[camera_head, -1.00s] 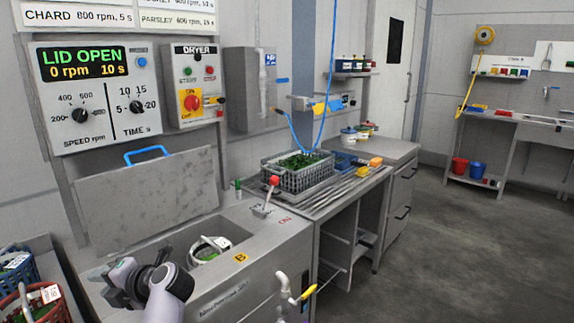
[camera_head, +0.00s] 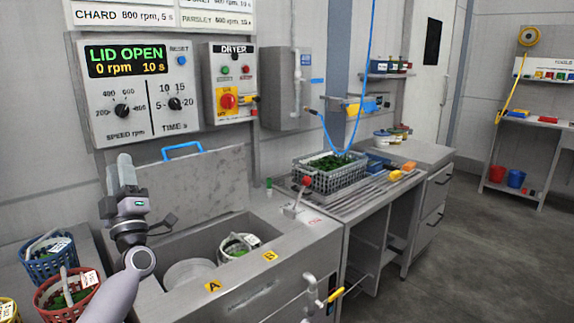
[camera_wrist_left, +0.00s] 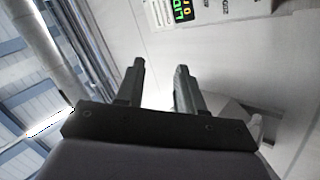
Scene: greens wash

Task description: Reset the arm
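My left gripper (camera_head: 124,165) is raised in front of the dryer's opened lid (camera_head: 190,185), with its fingers pointing up. In the left wrist view the two dark fingers (camera_wrist_left: 160,68) stand apart with nothing between them, so it is open and empty. Below and right of it is the dryer's open tub, with a round light grey basket (camera_head: 190,273) near label A and a white-rimmed basket (camera_head: 228,250) holding something green near label B. The gripper touches neither. My right gripper is not in view.
The control panel (camera_head: 140,90) reads LID OPEN. Blue (camera_head: 47,262) and red (camera_head: 60,298) baskets of greens stand at the lower left, near my left arm. A grey crate of greens (camera_head: 328,178) sits on the drainboard. Floor at right is clear.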

